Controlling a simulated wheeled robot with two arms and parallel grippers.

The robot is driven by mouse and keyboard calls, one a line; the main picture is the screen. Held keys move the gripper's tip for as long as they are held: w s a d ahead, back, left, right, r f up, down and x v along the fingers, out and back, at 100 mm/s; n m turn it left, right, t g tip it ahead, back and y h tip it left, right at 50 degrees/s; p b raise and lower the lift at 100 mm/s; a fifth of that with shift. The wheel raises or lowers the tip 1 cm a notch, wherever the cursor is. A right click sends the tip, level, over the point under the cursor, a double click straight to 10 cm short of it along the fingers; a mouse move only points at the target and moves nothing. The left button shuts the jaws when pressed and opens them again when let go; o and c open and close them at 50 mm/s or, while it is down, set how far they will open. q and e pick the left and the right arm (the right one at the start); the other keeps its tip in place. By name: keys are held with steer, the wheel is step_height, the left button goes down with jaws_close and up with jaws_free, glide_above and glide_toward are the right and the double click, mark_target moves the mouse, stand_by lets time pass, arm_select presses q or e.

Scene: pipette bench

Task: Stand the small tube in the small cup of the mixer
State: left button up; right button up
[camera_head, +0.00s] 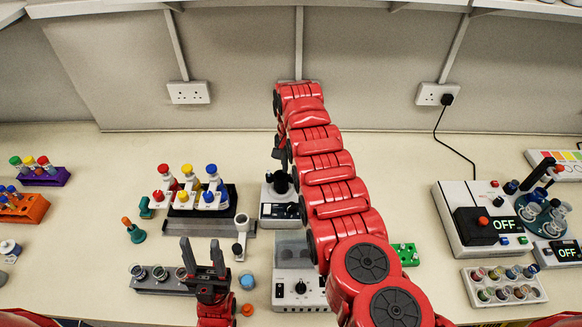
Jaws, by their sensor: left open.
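The mixer (270,211) is a small white box with a dark front panel and a black round cup (281,184) on top. My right arm reaches up across the middle and covers the mixer's right side. A dark part of my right gripper (279,153) shows just above the cup; its fingers are mostly hidden, and I cannot tell whether it holds anything. My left gripper (204,262) is open and empty, fingers pointing up, at the right end of a grey rack. I cannot single out the small tube; any tube at the cup is hidden or too small to tell.
A grey rack with several vials (150,288) stands beside my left gripper. A white device with a knob (300,291) is in front of the mixer. A green rack (407,253) lies right of my arm. Purple (50,181) and orange (27,212) racks stand far left.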

steer(key=shift+o, duration=0.2)
steer(key=shift+r, duration=0.3)
step_height(320, 180, up, 17)
steer(key=p, duration=0.2)
steer(key=shift+f, duration=0.15)
stand_by(0.6)
